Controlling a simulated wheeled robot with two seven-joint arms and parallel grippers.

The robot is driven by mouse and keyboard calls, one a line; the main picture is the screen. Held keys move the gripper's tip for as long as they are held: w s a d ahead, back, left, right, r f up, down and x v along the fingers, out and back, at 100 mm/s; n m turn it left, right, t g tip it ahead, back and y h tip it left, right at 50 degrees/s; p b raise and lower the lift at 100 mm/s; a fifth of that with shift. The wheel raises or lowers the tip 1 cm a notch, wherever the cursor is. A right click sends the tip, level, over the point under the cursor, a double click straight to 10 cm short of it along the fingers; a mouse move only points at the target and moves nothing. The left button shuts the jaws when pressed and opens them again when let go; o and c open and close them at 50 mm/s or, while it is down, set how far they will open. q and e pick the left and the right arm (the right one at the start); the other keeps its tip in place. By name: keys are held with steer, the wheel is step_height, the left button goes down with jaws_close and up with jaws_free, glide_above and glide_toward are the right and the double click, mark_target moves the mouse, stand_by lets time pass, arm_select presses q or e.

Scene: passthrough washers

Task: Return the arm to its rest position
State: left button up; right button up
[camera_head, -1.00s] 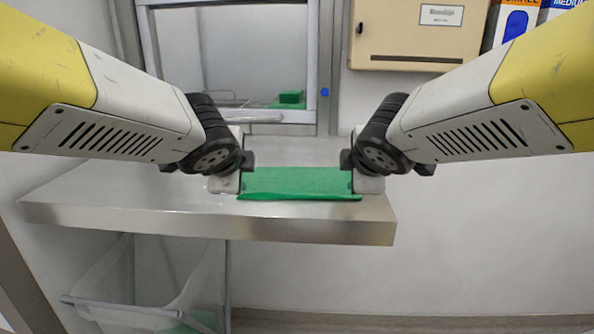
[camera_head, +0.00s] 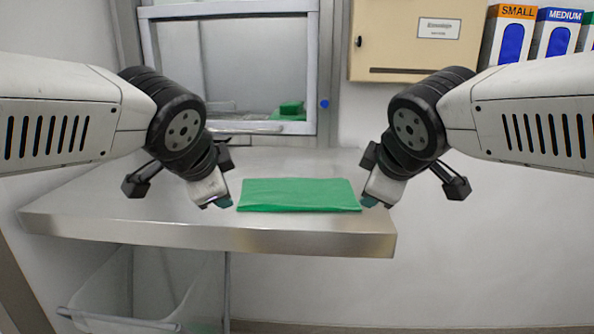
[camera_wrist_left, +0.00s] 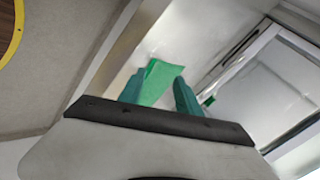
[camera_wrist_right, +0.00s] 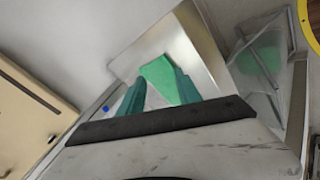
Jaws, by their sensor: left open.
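A folded green cloth (camera_head: 299,195) lies flat on the steel shelf (camera_head: 290,236), near its front edge. My left gripper (camera_head: 217,203) is just left of the cloth, and my right gripper (camera_head: 371,201) is just right of it. Both tilt down towards the cloth and hold nothing. In the left wrist view the teal fingers (camera_wrist_left: 158,88) stand apart, with the cloth (camera_wrist_left: 160,78) showing beyond them. In the right wrist view the fingers (camera_wrist_right: 160,88) also stand apart, and the cloth (camera_wrist_right: 160,75) shows between and beyond them.
A framed pass-through window (camera_head: 236,60) stands behind the shelf, with a green item (camera_head: 291,107) inside. A beige wall box (camera_head: 405,40) and glove boxes (camera_head: 508,35) hang at the upper right. A clear bin (camera_head: 150,290) is below the shelf.

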arm_select(q)
steer(key=s+f+n+g+h, duration=0.2)
steer(key=s+f+n, duration=0.3)
steer(key=n, duration=0.7)
steer(key=shift+s+n+g, duration=0.3)
steer(key=shift+s+g, duration=0.2)
steer(key=shift+s, duration=0.1)
arm_select(e)
steer(key=s+f+m+g+y, duration=0.2)
steer(key=s+f+m, duration=0.3)
steer(key=m, duration=0.7)
steer(key=shift+s+g, duration=0.6)
steer(key=shift+s, duration=0.05)
arm_select(q)
steer(key=shift+a, duration=0.1)
arm_select(e)
steer(key=shift+d+f, duration=0.1)
